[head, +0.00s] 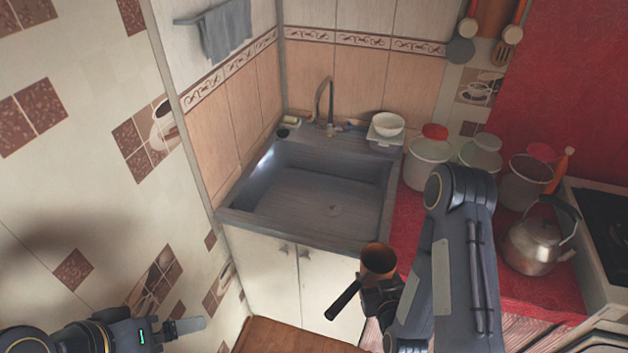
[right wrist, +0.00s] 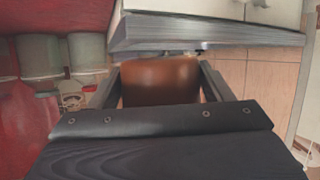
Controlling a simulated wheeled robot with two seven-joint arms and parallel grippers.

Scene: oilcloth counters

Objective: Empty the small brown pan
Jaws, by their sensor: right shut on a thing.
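The small brown pan (head: 378,258) is in the air in front of the sink cabinet, to the right of its doors. Its black handle (head: 343,300) points down and to the left. My right gripper (head: 379,284) is shut on the pan. In the right wrist view the pan (right wrist: 160,82) sits between the two fingers (right wrist: 160,88). The pan's contents cannot be made out. My left gripper (head: 185,326) is at the lower left, near the tiled wall, away from the pan; whether it is open or shut does not show.
A grey sink (head: 310,195) with a tap (head: 329,105) lies beyond the pan, its basin apparently empty. A white bowl (head: 387,124) stands at its back right corner. Canisters (head: 428,163) and a kettle (head: 535,243) stand on the red counter to the right. A wooden surface (head: 290,337) is below.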

